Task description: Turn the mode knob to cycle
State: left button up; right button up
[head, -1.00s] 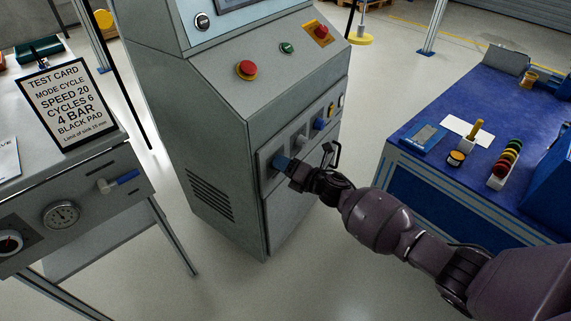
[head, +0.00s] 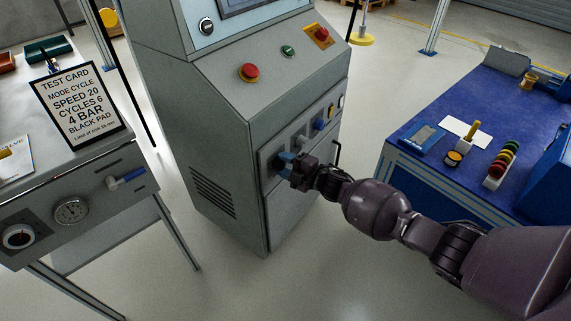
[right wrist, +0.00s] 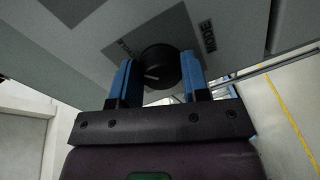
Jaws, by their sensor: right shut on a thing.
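The mode knob (right wrist: 160,66) is a round black knob with a white pointer mark, on a grey plate on the machine's front. In the right wrist view the blue fingers of my right gripper (right wrist: 160,80) stand on both sides of it, shut on it. The pointer is toward the lower left in that view. A "MODE" label (right wrist: 208,36) shows beside the knob; another small label (right wrist: 126,48) is too dim to read surely. In the head view my right gripper (head: 285,164) is at the cabinet's front panel and hides the knob. My left gripper is out of view.
The grey machine cabinet (head: 225,130) has a red button (head: 249,72) on its slanted top. A test card (head: 76,106) reading "MODE CYCLE" stands on the left bench. A blue-topped bench (head: 440,110) stands right, near my right arm. Floor shows between them.

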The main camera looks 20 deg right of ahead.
jog(key=shift+m, duration=0.7)
jog(key=o, duration=0.9)
